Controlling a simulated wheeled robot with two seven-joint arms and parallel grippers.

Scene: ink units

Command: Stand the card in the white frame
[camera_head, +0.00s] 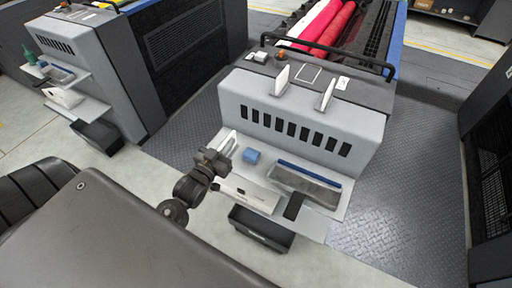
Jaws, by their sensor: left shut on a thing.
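My left gripper (222,153) is over the left end of the light grey shelf on the front of the grey machine. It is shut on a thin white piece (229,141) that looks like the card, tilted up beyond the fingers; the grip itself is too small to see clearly. A white outlined rectangle (318,70), which looks like the white frame, is on the machine's top, farther back and to the right. It looks empty, and the card is well apart from it. My right gripper is not in view.
Two upright white plates (282,79) (327,94) flank the outlined rectangle. A black rail (345,59) runs behind it. The shelf holds a blue block (251,156), a blue-edged tray (308,175) and a dark flat item (293,206). A dark bin (260,232) hangs below.

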